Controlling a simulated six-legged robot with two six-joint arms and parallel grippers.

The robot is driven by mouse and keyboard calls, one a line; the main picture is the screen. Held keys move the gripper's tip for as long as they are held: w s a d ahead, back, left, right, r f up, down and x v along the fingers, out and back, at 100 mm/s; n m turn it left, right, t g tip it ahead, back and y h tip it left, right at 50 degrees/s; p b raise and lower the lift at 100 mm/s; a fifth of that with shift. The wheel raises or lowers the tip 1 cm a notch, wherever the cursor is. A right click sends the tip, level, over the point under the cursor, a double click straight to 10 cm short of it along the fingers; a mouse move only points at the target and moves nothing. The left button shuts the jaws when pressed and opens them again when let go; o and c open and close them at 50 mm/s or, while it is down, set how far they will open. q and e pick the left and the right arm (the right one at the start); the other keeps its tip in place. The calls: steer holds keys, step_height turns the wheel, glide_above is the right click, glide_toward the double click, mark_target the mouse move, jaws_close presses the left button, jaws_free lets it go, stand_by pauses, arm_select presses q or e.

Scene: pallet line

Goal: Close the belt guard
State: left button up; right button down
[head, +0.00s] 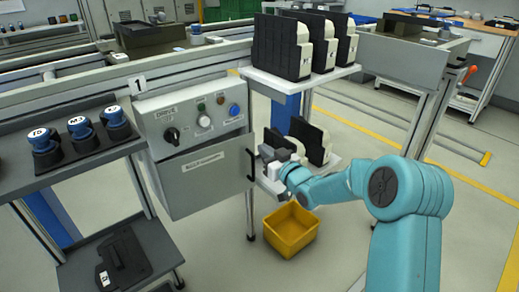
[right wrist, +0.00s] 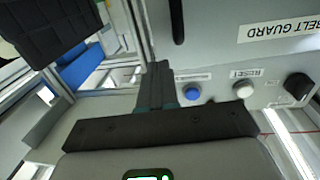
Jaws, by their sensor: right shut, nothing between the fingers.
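The belt guard (head: 205,172) is a grey panel with a label and a black upright handle (head: 251,163) at its right edge. My right gripper (head: 267,157) is just right of the handle, shut and empty. In the right wrist view the guard (right wrist: 225,30) appears upside down, with the handle (right wrist: 177,20) beyond the shut fingers (right wrist: 158,80). I cannot tell whether they touch the guard. My left gripper is out of view.
A yellow bin (head: 291,230) stands on the floor below my right arm. Shelves with black-and-white cases (head: 290,45) are to the right of the guard. A rack with several blue-capped containers (head: 78,128) is at the left. The control box has a blue button (right wrist: 192,92) and a black knob (right wrist: 298,87).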

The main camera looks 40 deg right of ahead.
mark_target(254, 140)
steer(key=shift+w+d+b, duration=0.1)
steer(key=shift+w+b, duration=0.25)
steer(key=shift+w, duration=1.45)
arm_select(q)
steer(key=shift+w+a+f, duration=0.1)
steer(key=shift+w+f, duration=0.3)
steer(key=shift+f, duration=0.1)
arm_select(e)
steer(key=shift+w+d+r+y+p, duration=0.15)
steer(key=shift+w+y+p, duration=0.15)
steer(key=shift+w+p, duration=0.35)
steer(key=shift+w+n+y, duration=0.3)
steer(key=shift+w+n, duration=0.1)
steer(key=shift+w, duration=0.05)
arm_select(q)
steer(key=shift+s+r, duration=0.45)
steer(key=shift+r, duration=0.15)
arm_select(e)
steer(key=shift+s, duration=0.1)
